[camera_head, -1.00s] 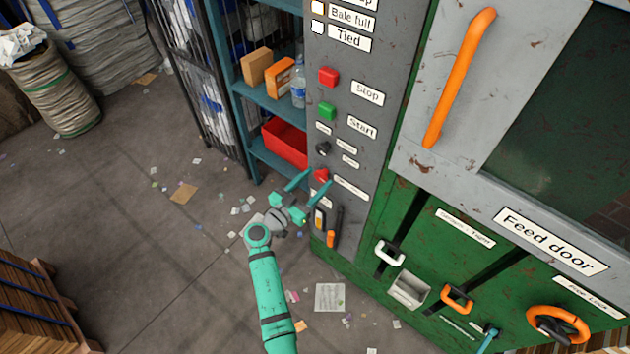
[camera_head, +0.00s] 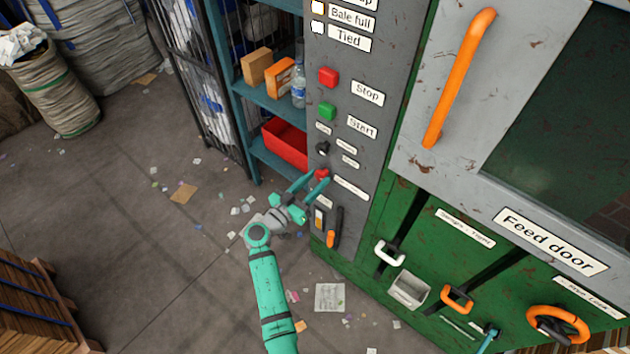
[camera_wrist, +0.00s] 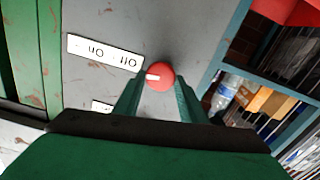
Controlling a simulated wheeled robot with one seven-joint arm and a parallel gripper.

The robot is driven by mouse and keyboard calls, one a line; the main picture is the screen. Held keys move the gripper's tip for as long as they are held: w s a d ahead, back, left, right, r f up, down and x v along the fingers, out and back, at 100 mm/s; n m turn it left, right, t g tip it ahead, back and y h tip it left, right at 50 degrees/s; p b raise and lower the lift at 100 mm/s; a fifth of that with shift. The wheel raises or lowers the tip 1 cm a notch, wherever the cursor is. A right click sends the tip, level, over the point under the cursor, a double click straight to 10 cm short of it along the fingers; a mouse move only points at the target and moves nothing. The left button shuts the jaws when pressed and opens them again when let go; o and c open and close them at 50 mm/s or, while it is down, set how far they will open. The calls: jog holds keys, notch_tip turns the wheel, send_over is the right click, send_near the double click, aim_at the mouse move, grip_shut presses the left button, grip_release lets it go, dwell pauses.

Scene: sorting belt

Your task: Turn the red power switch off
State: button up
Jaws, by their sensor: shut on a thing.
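The red power switch (camera_head: 322,174) is a round red knob low on the grey control panel (camera_head: 352,80). In the wrist view the red knob (camera_wrist: 160,76) shows a white pointer mark aimed left, toward a label (camera_wrist: 105,53) with upside-down "Off" and "On" text. My gripper (camera_head: 314,180) reaches the panel from the lower left. Its two teal fingers (camera_wrist: 160,100) lie on either side of the knob and are closed on it. The finger contact is partly hidden behind the knob and fingers.
Above the switch are a black knob (camera_head: 322,149), a green start button (camera_head: 327,111) and a red stop button (camera_head: 328,77). An orange-handled lever (camera_head: 331,238) is just below. A blue shelf (camera_head: 270,103) with boxes and a bottle stands to the left. Floor left is mostly open.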

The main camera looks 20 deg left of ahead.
jog(key=n, duration=0.4)
jog(key=shift+a+n, duration=0.1)
jog(key=shift+n, duration=0.2)
jog(key=n, duration=0.3)
jog(key=shift+f+n, duration=0.1)
jog(key=shift+n, duration=0.2)
jog(key=n, duration=0.4)
jog(key=shift+a, duration=0.15)
jog(key=shift+f+n, duration=0.15)
jog(key=shift+n, duration=1.65)
jog(key=o, duration=1)
jog(key=v, duration=1)
jog(key=shift+s+a, duration=0.15)
jog(key=shift+s, duration=0.15)
